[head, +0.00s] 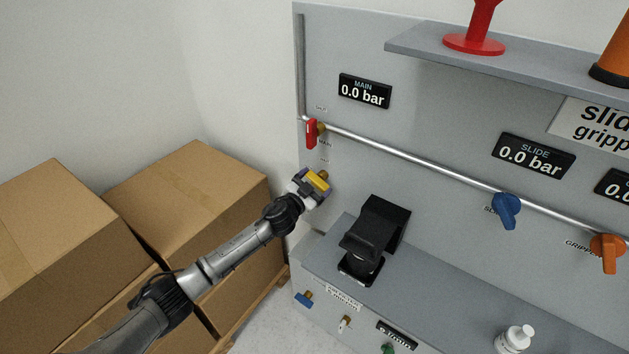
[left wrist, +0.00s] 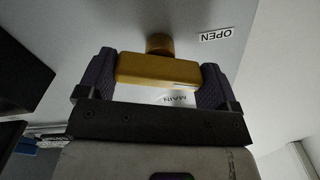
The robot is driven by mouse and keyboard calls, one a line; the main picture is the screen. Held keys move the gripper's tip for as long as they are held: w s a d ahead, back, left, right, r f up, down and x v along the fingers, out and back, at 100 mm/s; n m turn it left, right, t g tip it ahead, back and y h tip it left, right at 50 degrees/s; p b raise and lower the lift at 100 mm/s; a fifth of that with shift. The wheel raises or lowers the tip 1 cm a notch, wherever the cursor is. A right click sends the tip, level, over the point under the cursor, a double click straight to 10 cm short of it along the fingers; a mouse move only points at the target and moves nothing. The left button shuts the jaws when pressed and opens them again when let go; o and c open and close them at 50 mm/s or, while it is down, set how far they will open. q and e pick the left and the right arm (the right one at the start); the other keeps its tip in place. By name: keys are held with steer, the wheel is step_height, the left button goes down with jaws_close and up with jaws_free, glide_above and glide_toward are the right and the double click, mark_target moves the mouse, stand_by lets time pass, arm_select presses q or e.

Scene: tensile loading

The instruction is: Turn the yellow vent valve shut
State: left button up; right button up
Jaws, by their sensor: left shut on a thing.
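The yellow vent valve handle (head: 318,180) is on the grey panel, below the red main valve. It also shows in the left wrist view (left wrist: 158,69), with its brass stem (left wrist: 159,44) behind it. My left gripper (head: 312,186) is shut on the handle, one purple finger pad at each end of it. In the left wrist view an "OPEN" label (left wrist: 215,35) is on the panel to the right of the handle. The handle lies across that picture, between the pads. My right gripper is not in view.
The red main valve (head: 312,133) sits just above on a metal pipe (head: 400,151). A black device (head: 376,238) stands on the ledge to the right. Cardboard boxes (head: 180,190) fill the left side. The MAIN display (head: 364,91) reads 0.0 bar.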

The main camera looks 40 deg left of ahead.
arm_select(q)
steer(key=m+p, duration=0.1)
steer(key=m, duration=0.2)
steer(key=shift+r+m, duration=0.1)
steer(key=shift+m, duration=0.3)
steer(key=m+p, duration=0.1)
steer(key=m, duration=0.1)
steer(key=shift+m, duration=0.4)
steer(key=m, duration=0.6)
steer(key=shift+p, duration=0.4)
steer(key=shift+m, duration=0.3)
steer(key=o, duration=0.7)
steer(key=shift+o, duration=0.2)
